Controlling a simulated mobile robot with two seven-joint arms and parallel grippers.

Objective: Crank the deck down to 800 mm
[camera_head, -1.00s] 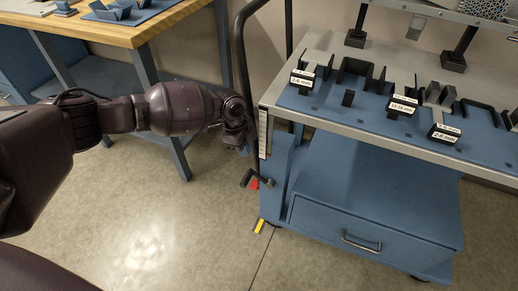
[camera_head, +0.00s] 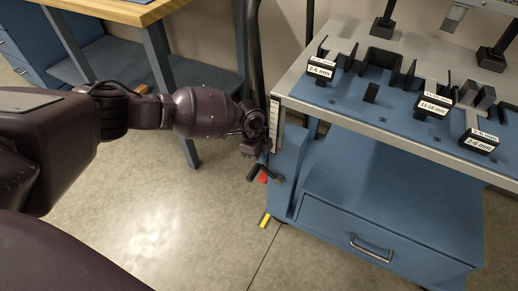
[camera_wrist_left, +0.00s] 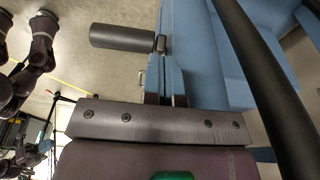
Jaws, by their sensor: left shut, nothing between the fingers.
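The deck (camera_head: 335,103) is the blue-and-grey top of a blue cart. A pale scale strip (camera_head: 274,125) runs down its left corner; its marks are too small to read. Below the strip is a crank with a black handle (camera_head: 262,172) and a red part beside it. My left gripper (camera_head: 250,150) is just above the crank, in front of the cart's left side. In the left wrist view the gripper fingers (camera_wrist_left: 166,99) are shut and empty. The dark cylindrical crank handle (camera_wrist_left: 122,37) lies beyond them, apart from the fingertips.
The deck carries labelled black blocks (camera_head: 320,68) and holders. A black upright tube (camera_head: 256,50) stands behind my left gripper. A wooden-topped bench (camera_head: 125,10) is at the upper left. A yellow marker (camera_head: 265,220) lies by the cart's foot. Floor left of the cart is clear.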

